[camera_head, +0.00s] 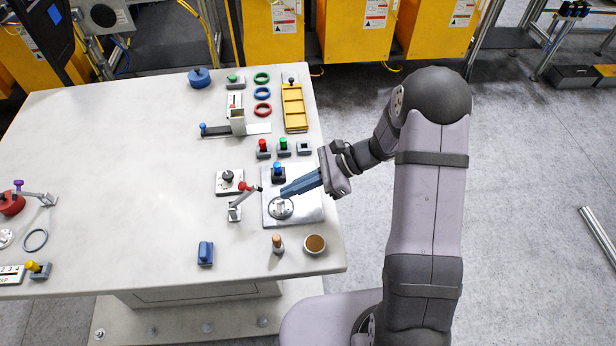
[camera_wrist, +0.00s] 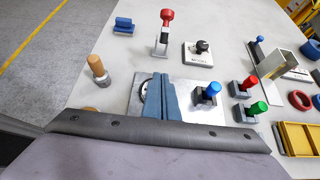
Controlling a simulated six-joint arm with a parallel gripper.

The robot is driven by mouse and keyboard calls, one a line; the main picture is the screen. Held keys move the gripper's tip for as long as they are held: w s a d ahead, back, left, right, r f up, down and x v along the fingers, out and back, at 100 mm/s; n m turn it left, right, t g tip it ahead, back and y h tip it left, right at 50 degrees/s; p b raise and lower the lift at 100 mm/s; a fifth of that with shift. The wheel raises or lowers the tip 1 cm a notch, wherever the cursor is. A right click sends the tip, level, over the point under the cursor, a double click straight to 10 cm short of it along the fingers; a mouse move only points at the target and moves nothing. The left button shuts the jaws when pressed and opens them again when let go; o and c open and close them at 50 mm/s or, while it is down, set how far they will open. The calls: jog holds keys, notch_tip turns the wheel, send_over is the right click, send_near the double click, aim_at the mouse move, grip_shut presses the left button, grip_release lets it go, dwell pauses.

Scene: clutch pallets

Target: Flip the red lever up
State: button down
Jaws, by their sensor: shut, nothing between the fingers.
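The red lever (camera_head: 246,187) stands on a small light bracket near the right side of the table. Its red-tipped arm slants up and to the right in the head view. In the wrist view the red lever (camera_wrist: 166,20) shows a red knob on top of a pale arm, beyond my fingertips. My gripper (camera_head: 284,193) is shut and empty, with its blue fingers together. It hovers over or near the metal plate (camera_head: 308,211), to the right of the lever and apart from it. The fingers (camera_wrist: 158,82) point toward the lever side in the wrist view.
A blue button (camera_head: 278,170) stands close to my fingers. A wooden peg (camera_head: 277,242), a brown cup (camera_head: 315,244) and a blue block (camera_head: 205,252) lie nearer the front. The table's middle is clear.

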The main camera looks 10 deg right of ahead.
jog(key=shift+a+r+p, duration=0.35)
jog(key=shift+a+p, duration=0.1)
jog(key=shift+a, duration=0.2)
jog(key=shift+a+r+p, duration=0.4)
jog(key=shift+a, duration=0.2)
jog(key=shift+a+r+p, duration=0.35)
jog(key=shift+a+p, duration=0.1)
jog(key=shift+a, duration=0.2)
